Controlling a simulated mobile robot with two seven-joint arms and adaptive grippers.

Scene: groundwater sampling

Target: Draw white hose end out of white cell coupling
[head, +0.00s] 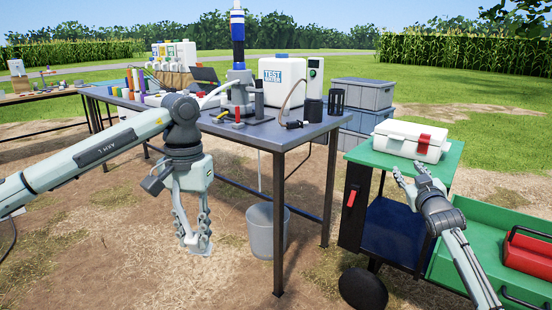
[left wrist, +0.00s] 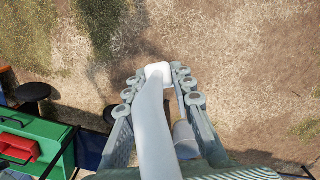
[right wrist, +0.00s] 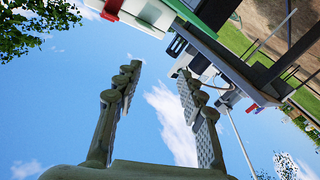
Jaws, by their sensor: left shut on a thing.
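My left gripper (head: 196,242) hangs pointing down in front of the table's near edge, above bare ground. It is shut on a white hose end (left wrist: 158,72), which sits between the fingertips in the left wrist view; the white hose (left wrist: 152,130) runs from it toward the camera. In the head view a white hose (head: 214,91) arcs from the grey apparatus (head: 240,92) on the table and passes behind my left arm. I cannot make out the white cell coupling. My right gripper (head: 408,172) is open and empty beside the green cart, also in the right wrist view (right wrist: 160,70).
The table (head: 262,135) holds a white test water container (head: 282,80) and black parts. A grey bucket (head: 266,230) stands under it. A green cart (head: 455,165) at right carries a white case (head: 408,142). Grey crates (head: 362,94) stand behind.

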